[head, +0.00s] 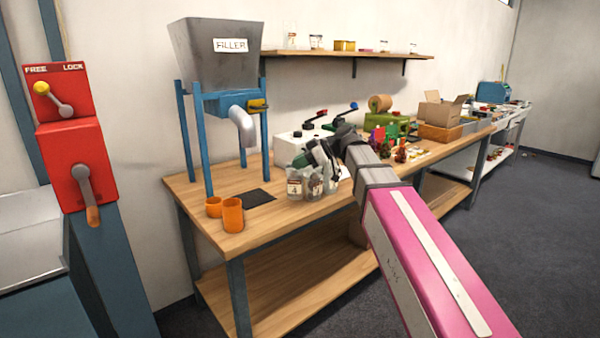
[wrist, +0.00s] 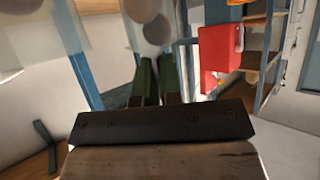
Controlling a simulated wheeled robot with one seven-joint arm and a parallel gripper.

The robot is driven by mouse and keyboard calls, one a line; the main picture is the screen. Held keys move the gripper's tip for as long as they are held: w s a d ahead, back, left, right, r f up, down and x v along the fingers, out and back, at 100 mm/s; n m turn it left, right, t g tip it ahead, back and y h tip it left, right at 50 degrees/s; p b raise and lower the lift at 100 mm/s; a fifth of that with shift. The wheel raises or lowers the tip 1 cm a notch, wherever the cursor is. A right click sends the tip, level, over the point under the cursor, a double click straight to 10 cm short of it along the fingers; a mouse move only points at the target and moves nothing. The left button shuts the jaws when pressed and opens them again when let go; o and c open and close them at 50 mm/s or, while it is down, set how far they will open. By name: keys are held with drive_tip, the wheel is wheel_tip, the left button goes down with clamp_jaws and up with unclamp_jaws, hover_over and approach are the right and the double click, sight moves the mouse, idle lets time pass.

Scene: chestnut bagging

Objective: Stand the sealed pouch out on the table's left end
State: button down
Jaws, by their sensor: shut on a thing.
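Several clear pouches with dark contents stand close together on the wooden table, in front of the white machine. The leftmost pouch (head: 294,187) has a pale label; another pouch (head: 313,187) is beside it. My gripper (head: 304,162) reaches in just above them from the right. In the wrist view its two green fingers (wrist: 157,82) are close together on a clear pouch (wrist: 150,22) with round brown shapes in it. The head view does not clearly show which pouch is held, or whether it touches the table. Its seal is not readable.
Two orange cups (head: 232,215) stand at the left end of the table (head: 285,222), near a dark pad (head: 259,197) under the filler (head: 217,55). The white sealing machine (head: 289,147) is behind the pouches. Bare wood lies along the front left edge. Clutter covers the right.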

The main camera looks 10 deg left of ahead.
sight(300, 171)
drive_tip(key=shift+f, duration=1.6)
drive_tip(key=c, duration=1.3)
unclamp_jaws()
drive_tip(key=s+v, duration=0.1)
drive_tip(key=v, duration=1.1)
drive_tip(key=s+d+f+m+t+h, duration=0.1)
drive_tip(key=d+f+m+h, duration=0.3)
drive_tip(key=f, duration=0.8)
drive_tip(key=s+d+f+m+t+h, duration=0.1)
drive_tip(key=d+f+m+h, duration=0.1)
drive_tip(key=d+f+m, duration=0.75)
drive_tip(key=s+d+f+m+h, duration=0.2)
drive_tip(key=s+d+f, duration=0.3)
drive_tip(key=f, duration=0.5)
drive_tip(key=s+d+f+m+g+h, duration=0.1)
drive_tip(key=s+d+f+m+h, duration=0.2)
drive_tip(key=f, duration=0.7)
drive_tip(key=s+d+h, duration=0.1)
drive_tip(key=s+d, duration=0.1)
drive_tip(key=d, duration=0.1)
drive_tip(key=shift+d+f+m, duration=0.1)
drive_tip(key=shift+f+m, duration=0.05)
drive_tip(key=shift+m, duration=0.1)
